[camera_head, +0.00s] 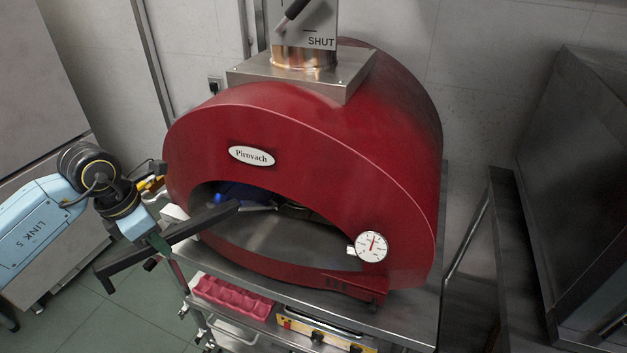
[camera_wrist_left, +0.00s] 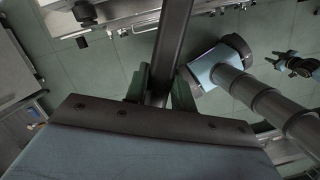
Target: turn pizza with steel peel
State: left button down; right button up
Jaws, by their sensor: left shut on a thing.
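My left gripper (camera_head: 155,243) stands in front of the oven's left side and is shut on a dark bar (camera_head: 190,226), which looks like the peel's handle. The bar slants up and right into the oven mouth; its near end is bent. In the left wrist view the bar (camera_wrist_left: 173,40) passes between the green fingertips (camera_wrist_left: 161,88). Inside the red oven (camera_head: 290,150) a thin pale metal edge (camera_head: 259,207) shows, perhaps the peel's head. I cannot make out a pizza in the dark mouth. A small blue and dark part (camera_wrist_left: 297,64) may be my right gripper.
A round dial (camera_head: 372,246) is on the oven's front right. The oven stands on a steel stand (camera_head: 400,325) with a pink tray (camera_head: 232,298) below. A dark steel unit (camera_head: 580,200) is at right. Green floor (camera_head: 110,325) is open at lower left.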

aim_at(123, 253)
pick_arm(q)
jog(key=shift+s+a, duration=1)
jog(key=shift+a, duration=0.1)
jog(key=shift+s+a+b, duration=0.65)
jog(key=shift+s+a, duration=0.35)
jog(key=shift+a, duration=0.1)
jog(key=shift+s+a+b, duration=0.75)
jog(key=shift+s+a, duration=0.5)
jog(key=shift+a, duration=0.2)
jog(key=s+a+b, duration=0.4)
jog(key=a, duration=0.1)
jog(key=shift+s, duration=0.4)
